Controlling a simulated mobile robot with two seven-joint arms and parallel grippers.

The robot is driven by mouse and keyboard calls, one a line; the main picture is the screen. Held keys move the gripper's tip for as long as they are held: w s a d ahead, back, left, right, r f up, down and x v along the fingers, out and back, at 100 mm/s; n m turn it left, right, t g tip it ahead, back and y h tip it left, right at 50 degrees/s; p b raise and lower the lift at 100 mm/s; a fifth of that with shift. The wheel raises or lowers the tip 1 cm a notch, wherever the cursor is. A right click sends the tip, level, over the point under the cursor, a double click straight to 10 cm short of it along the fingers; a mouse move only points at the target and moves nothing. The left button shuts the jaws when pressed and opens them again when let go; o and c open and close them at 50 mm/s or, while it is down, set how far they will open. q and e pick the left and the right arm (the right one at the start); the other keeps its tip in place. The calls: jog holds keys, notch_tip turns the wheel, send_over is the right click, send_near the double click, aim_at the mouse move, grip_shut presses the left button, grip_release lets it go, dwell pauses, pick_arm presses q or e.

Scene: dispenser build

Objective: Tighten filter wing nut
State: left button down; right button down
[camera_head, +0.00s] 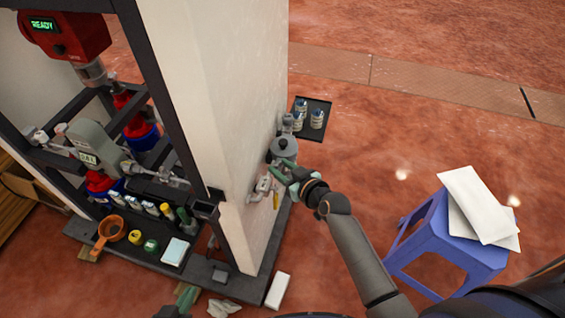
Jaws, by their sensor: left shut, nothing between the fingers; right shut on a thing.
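The grey filter housing (285,148) is mounted on the outer side of the pale panel, with a round lid and fittings above it. My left gripper (187,296) is low at the bottom edge, shut and empty, in front of the frame's base and away from the filter.
A pale valve fitting (263,187) sits on the panel just below my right gripper. A blue stool (435,235) with white sheets stands at right. The dispenser frame (165,105) fills the left.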

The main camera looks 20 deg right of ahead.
pick_arm(q)
jog(key=shift+f, duration=0.15)
pick_arm(e)
jog(key=c, duration=0.8)
grip_release()
jog(key=shift+o, duration=0.2)
jog(key=shift+s+d, duration=0.1)
jog(key=shift+s, duration=0.1)
pick_arm(q)
jog(key=shift+s+a+r+p, duration=0.25)
jog(key=shift+a+r+p, duration=0.4)
jog(key=shift+p, duration=0.4)
pick_arm(e)
jog(key=v, duration=1.2)
pick_arm(q)
jog(key=shift+r, duration=0.1)
pick_arm(e)
jog(key=shift+s, duration=0.1)
